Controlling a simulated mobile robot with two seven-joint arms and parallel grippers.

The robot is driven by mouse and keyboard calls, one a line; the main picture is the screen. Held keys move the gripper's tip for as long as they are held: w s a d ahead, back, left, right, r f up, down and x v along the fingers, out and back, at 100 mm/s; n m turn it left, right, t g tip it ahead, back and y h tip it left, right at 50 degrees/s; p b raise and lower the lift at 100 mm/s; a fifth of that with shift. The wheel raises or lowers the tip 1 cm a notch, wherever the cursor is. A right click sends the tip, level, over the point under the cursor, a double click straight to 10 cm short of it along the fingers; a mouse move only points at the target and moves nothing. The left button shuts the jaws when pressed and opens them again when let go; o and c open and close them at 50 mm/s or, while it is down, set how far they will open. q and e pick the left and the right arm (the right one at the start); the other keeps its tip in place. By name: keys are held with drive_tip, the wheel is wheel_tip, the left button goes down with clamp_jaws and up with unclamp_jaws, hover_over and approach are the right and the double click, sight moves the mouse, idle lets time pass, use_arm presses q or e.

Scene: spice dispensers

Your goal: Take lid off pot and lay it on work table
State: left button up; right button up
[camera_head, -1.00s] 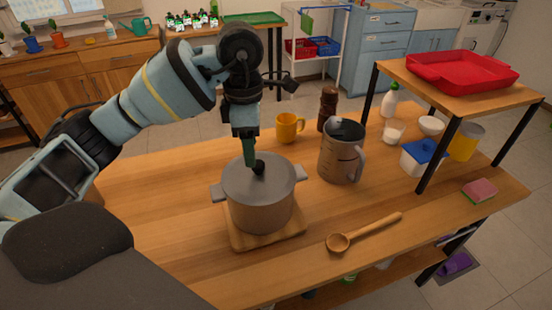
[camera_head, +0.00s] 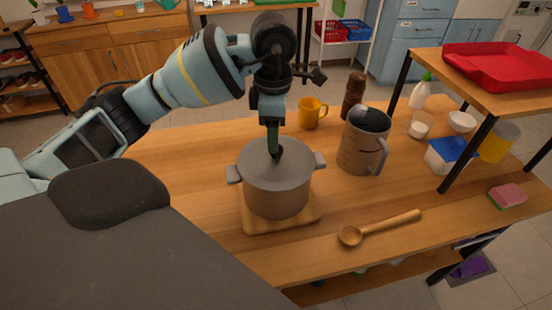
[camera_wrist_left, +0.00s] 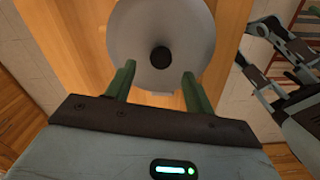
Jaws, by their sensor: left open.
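A grey pot (camera_head: 276,192) stands on a wooden board (camera_head: 250,223) on the work table (camera_head: 195,185). Its flat grey lid (camera_head: 258,165) is on it, with a dark round knob (camera_head: 277,153) in the middle. My left gripper (camera_head: 273,150) points down at the knob from above. In the left wrist view its two green fingers (camera_wrist_left: 156,85) are apart, and the lid (camera_wrist_left: 185,28) with its knob (camera_wrist_left: 160,57) lies ahead of them, the knob in line with the gap. My right gripper is not seen in the head view.
A grey pitcher (camera_head: 362,145), a yellow mug (camera_head: 312,113) and a brown mill (camera_head: 354,95) stand behind and right of the pot. A wooden spoon (camera_head: 380,228) lies front right. A raised shelf with a red tray (camera_head: 500,62) is at right. Table left of the pot is bare.

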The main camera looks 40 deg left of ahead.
sight(276, 156)
use_arm(q)
drive_tip(key=shift+d+f, duration=0.1)
drive_tip(key=shift+f, duration=1.8)
drive_tip(key=shift+c, duration=0.4)
clamp_jaws()
